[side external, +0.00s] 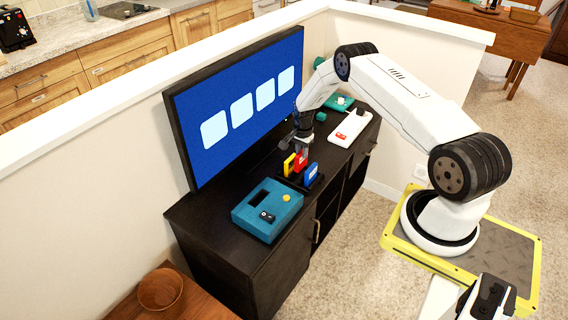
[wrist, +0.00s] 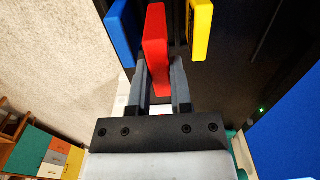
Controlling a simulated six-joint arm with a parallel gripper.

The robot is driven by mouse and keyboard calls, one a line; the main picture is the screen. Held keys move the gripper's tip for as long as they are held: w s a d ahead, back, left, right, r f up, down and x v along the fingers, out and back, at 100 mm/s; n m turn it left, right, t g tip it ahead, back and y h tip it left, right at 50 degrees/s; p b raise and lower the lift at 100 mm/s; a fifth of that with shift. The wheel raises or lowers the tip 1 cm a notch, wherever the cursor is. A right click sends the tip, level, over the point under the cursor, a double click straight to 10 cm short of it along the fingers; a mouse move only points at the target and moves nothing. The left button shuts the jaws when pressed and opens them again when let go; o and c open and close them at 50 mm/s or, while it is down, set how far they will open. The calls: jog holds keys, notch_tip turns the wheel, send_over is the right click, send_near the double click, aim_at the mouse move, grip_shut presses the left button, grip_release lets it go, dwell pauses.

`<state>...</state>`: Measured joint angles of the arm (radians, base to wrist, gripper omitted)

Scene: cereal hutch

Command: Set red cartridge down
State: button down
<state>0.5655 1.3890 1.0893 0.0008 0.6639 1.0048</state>
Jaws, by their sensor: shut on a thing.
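My gripper (side external: 301,145) is shut on the red cartridge (side external: 301,161). In the wrist view the red cartridge (wrist: 156,45) stands between the two fingers (wrist: 159,75). The blue cartridge (side external: 311,172) is on one side of it and the yellow cartridge (side external: 288,165) on the other. The blue one (wrist: 122,30) and yellow one (wrist: 200,28) flank it in the wrist view, apart from the fingers. The cartridges are at a low dark holder (side external: 299,184) on the black cabinet. Whether the red cartridge's lower end touches the holder is hidden.
A teal console (side external: 250,219) with a dark slot, yellow button and dark controller is at the cabinet's near end. A white console (side external: 350,128) and a green item (side external: 341,102) lie farther back. A screen with blue display (side external: 240,105) stands along the cabinet's back.

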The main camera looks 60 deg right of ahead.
aim_at(301, 161)
jog(key=shift+f, duration=0.3)
jog(key=shift+f, duration=2.05)
jog(key=shift+f, duration=0.1)
jog(key=c, duration=0.5)
grip_release()
jog(key=shift+c, duration=0.2)
jog(key=shift+r, duration=6.1)
